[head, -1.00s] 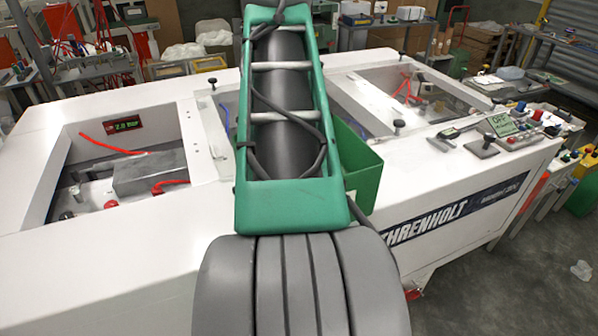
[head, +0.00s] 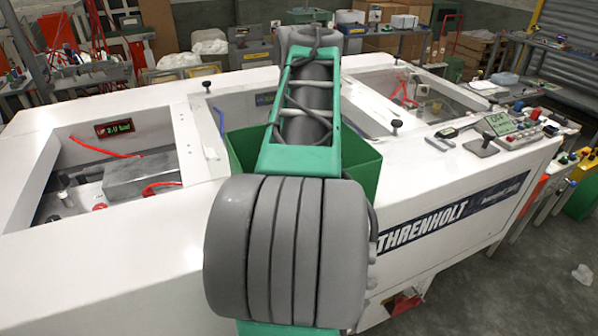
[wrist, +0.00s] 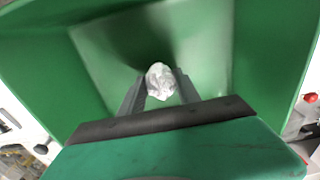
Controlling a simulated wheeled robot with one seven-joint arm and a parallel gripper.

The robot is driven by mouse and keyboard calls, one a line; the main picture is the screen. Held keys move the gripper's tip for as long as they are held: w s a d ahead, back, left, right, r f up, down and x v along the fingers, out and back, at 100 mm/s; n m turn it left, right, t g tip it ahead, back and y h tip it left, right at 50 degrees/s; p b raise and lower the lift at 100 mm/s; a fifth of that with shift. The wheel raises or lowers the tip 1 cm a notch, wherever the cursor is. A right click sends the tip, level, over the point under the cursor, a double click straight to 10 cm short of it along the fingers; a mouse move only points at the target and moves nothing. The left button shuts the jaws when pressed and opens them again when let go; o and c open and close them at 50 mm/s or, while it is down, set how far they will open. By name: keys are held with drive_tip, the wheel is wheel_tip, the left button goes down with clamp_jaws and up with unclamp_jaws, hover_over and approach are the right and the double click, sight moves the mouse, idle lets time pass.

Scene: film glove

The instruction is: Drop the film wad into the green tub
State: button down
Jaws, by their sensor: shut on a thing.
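The film wad (wrist: 160,81) is a small, crumpled, whitish translucent lump. In the wrist view my gripper (wrist: 160,88) is shut on it, with a grey finger on each side. Wad and fingertips show against the inside of the green tub (wrist: 205,50), whose walls surround them in the picture. How far they are above its floor I cannot tell. In the head view the green tub (head: 362,165) stands on the white machine, partly hidden behind my arm. My gripper and the wad are hidden there.
The white machine (head: 480,185) has recessed openings left and right of the tub. A metal block (head: 140,175) and red hoses lie in the left one. Knobs, a handle and a small display (head: 502,122) sit at its right end. Shelves stand behind.

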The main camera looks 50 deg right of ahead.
drive_tip(key=shift+f+b, duration=0.6)
drive_tip(key=shift+f, duration=0.05)
drive_tip(key=c, duration=0.9)
unclamp_jaws()
drive_tip(key=shift+o, duration=0.2)
wheel_tip(320, 180, up, 5)
drive_tip(key=p, duration=0.5)
drive_tip(key=shift+w+r, duration=0.1)
drive_tip(key=shift+r, duration=0.1)
wheel_tip(320, 180, up, 8)
